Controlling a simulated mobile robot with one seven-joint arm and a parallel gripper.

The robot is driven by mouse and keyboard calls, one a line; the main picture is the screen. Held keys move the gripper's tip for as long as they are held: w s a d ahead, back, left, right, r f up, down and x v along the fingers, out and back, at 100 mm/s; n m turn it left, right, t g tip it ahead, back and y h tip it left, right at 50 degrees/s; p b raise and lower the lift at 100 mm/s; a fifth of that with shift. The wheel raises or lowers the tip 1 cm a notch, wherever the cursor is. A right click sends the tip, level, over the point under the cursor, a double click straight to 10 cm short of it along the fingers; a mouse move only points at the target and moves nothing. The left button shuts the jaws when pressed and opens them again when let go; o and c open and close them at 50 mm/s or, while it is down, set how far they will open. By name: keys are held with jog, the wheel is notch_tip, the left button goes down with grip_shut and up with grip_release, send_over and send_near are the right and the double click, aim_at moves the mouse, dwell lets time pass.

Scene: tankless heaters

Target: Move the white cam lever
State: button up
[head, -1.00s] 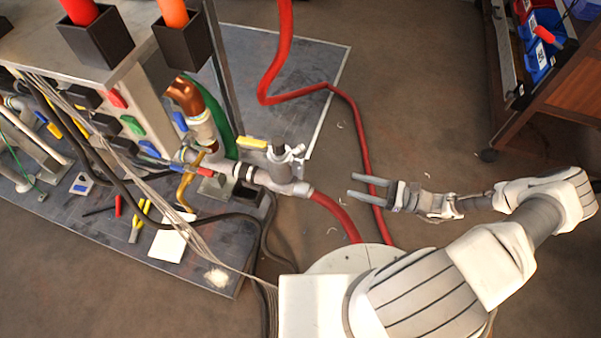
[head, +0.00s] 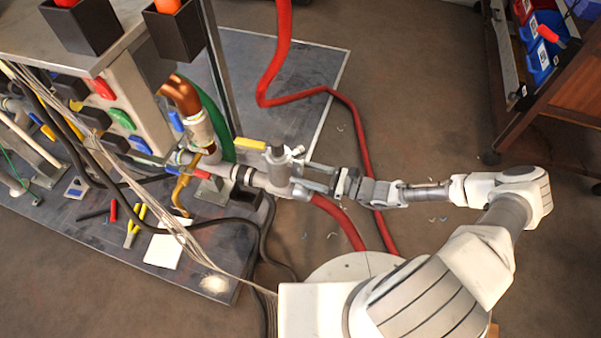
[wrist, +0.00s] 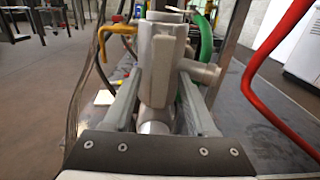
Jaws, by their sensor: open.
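The pale grey-white pipe fitting (head: 278,172) stands at the right end of the pipe run in the head view. A light lever-like piece (wrist: 162,66) lies upright along its near face in the wrist view; I take it for the white cam lever. A small pale arm (head: 297,151) sticks out near the fitting's top. My gripper (head: 301,175) is open, its fingers reaching left to the fitting. In the wrist view my gripper (wrist: 160,88) has one finger on each side of the fitting's body. I cannot tell whether the fingers touch it.
Dark cables (head: 262,235) hang in front. A tool cart (head: 560,95) stands at the right. Floor between is open.

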jog(key=shift+w+a, duration=0.15)
jog(key=shift+a, duration=0.35)
grip_shut()
dwell(1.2)
